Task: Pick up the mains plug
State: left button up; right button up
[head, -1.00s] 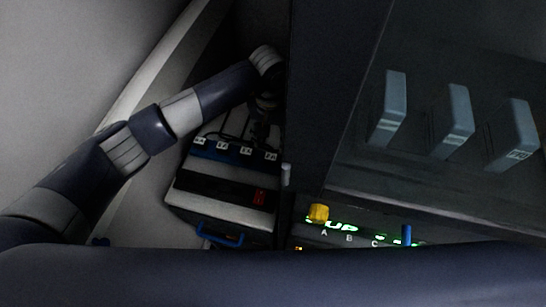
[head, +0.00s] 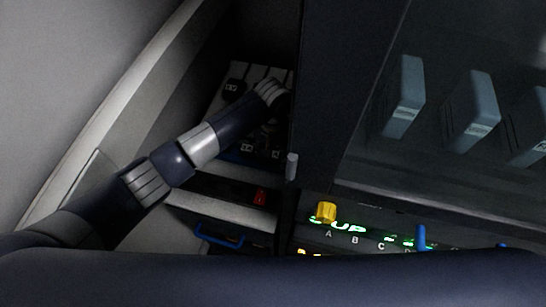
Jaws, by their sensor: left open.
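My left arm comes in from the left, and its wrist bends down over a dim recess. My left gripper (head: 268,136) is open but very dark, and its fingertips are hard to make out. A black block with a white label (head: 232,88) sits at the back of the recess, left of my wrist; it may be the mains plug, but I cannot tell. A row of white labels on a blue strip (head: 246,150) lies in front, partly hidden by my arm. I see nothing clearly between the fingers. My right gripper is not in view.
Below the strip is a grey unit with a red switch (head: 259,195) and a blue handle (head: 219,236). A grey post (head: 291,167) stands at the recess's right edge. A panel with a yellow knob (head: 326,212) and a blue lever (head: 421,237) is at right.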

pick_arm(q)
jog(key=c, duration=0.8)
jog(key=shift+r, duration=0.1)
jog(key=shift+c, duration=0.2)
notch_tip(320, 180, up, 9)
jog(key=p, duration=0.4)
jog(key=shift+r, duration=0.1)
notch_tip(320, 180, up, 4)
jog(key=shift+r+p, duration=0.1)
jog(key=shift+p, duration=0.35)
